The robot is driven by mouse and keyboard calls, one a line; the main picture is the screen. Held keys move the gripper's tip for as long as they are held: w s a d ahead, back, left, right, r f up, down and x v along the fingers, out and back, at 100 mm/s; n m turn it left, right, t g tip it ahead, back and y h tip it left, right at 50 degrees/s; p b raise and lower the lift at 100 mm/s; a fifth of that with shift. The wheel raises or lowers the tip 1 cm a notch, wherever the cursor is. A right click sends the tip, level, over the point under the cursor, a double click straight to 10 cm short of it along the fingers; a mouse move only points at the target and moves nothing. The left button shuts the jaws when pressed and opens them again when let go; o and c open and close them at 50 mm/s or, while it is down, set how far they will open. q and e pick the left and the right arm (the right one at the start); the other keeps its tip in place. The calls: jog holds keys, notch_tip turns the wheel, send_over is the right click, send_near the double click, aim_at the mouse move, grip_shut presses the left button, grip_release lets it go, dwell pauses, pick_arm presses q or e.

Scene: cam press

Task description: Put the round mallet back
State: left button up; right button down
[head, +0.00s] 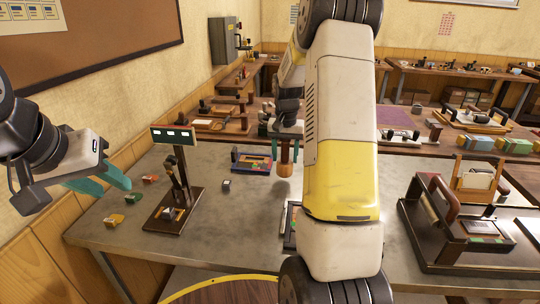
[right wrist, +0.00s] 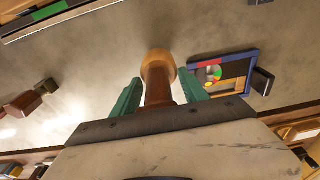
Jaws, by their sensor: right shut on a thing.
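The round mallet (head: 284,169) has a light wooden round head and a brown handle. My right gripper (head: 286,138) is shut on its handle, and the head hangs down over the grey table. In the right wrist view the mallet's head (right wrist: 158,68) sticks out beyond the two teal fingers (right wrist: 160,95). Whether the head touches the table is unclear. My left gripper (head: 122,186) is off to the left above the table, apart from everything; its fingers overlap in view, so its opening is unclear.
A blue-framed tray (head: 238,166) with coloured pieces lies left of the mallet; it also shows in the right wrist view (right wrist: 250,57). A dark stand with a display (head: 176,135) and small coloured blocks (head: 113,220) stand left. A framed press (head: 428,246) stands right. My right arm hides the table's middle.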

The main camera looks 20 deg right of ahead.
jog(key=shift+f, duration=1.25)
jog(key=shift+f, duration=0.15)
jog(key=c, duration=0.6)
grip_release()
jog(key=r, duration=0.8)
jog(key=s+r, duration=0.1)
jog(key=r, duration=0.3)
jog(key=shift+s+a, duration=0.1)
jog(key=shift+a, duration=0.15)
jog(key=s+a+r+n+t+y, duration=0.1)
jog(key=s+a+r, duration=0.3)
jog(key=s, duration=0.2)
jog(key=s+a+r+n+t, duration=0.2)
jog(key=s+a+r, duration=0.1)
jog(key=s, duration=0.3)
jog(key=s+a+r+n+t+y, duration=0.1)
jog(key=s+a+r, duration=0.3)
jog(key=s, duration=0.2)
jog(key=shift+n+t+y, duration=0.4)
jog(key=shift+n+t, duration=0.2)
jog(key=shift+n, duration=0.3)
jog(key=s+a, duration=0.1)
jog(key=s, duration=0.2)
jog(key=s+a+f, duration=0.1)
jog(key=s, duration=0.2)
jog(key=s+a, duration=0.1)
jog(key=s, duration=0.1)
jog(key=shift+s+a+f, duration=0.3)
jog(key=shift+s, duration=0.1)
